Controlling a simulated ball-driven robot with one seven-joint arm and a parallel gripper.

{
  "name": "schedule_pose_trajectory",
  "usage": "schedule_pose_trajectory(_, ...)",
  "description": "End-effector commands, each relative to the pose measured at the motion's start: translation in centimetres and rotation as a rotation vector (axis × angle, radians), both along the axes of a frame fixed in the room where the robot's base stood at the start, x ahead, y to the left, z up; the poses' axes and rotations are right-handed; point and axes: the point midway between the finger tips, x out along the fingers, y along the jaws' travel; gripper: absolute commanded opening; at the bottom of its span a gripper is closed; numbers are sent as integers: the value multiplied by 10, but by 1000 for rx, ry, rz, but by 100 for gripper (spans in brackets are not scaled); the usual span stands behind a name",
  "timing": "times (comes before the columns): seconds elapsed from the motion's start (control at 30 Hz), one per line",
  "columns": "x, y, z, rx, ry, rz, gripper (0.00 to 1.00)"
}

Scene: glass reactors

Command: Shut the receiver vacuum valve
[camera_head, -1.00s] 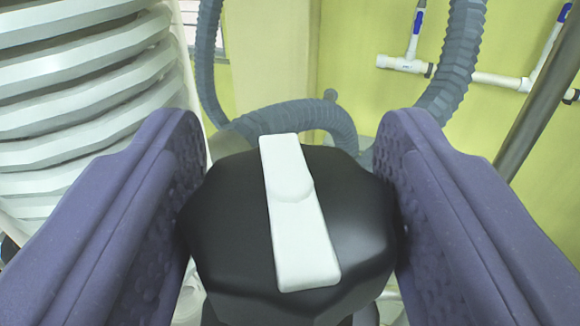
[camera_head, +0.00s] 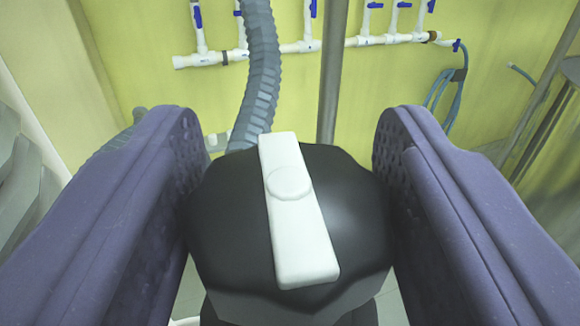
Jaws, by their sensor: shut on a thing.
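The valve knob (camera_head: 230,225) is black and faceted, with a raised white bar across its top. I take it to be the receiver vacuum valve. The white bar (camera_head: 296,215) runs from the upper middle down and slightly right, with a round boss near its centre. My gripper (camera_head: 285,205) has two purple padded fingers, one on each side of the knob. It is shut on the knob. The valve body below the knob is mostly hidden.
A grey corrugated hose (camera_head: 258,75) rises behind the knob. A metal post (camera_head: 331,70) stands just right of it. White pipes with blue-handled valves (camera_head: 300,46) run along the yellow-green wall. A blue coiled hose (camera_head: 447,95) hangs at right.

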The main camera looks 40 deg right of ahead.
Motion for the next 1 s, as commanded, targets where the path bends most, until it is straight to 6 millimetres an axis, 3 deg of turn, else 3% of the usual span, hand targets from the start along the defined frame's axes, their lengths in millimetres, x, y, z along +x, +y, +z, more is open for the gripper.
schedule_pose_trajectory(0.4, 1, 0, -1, 2, 5, -186, 27)
schedule_pose_trajectory(0.93, 0, 0, -2, 3, 3, -212, 27)
schedule_pose_trajectory(0.97, 0, 0, -2, 3, 3, -212, 60)
schedule_pose_trajectory(1.0, 0, 0, -2, 3, 3, -212, 69)
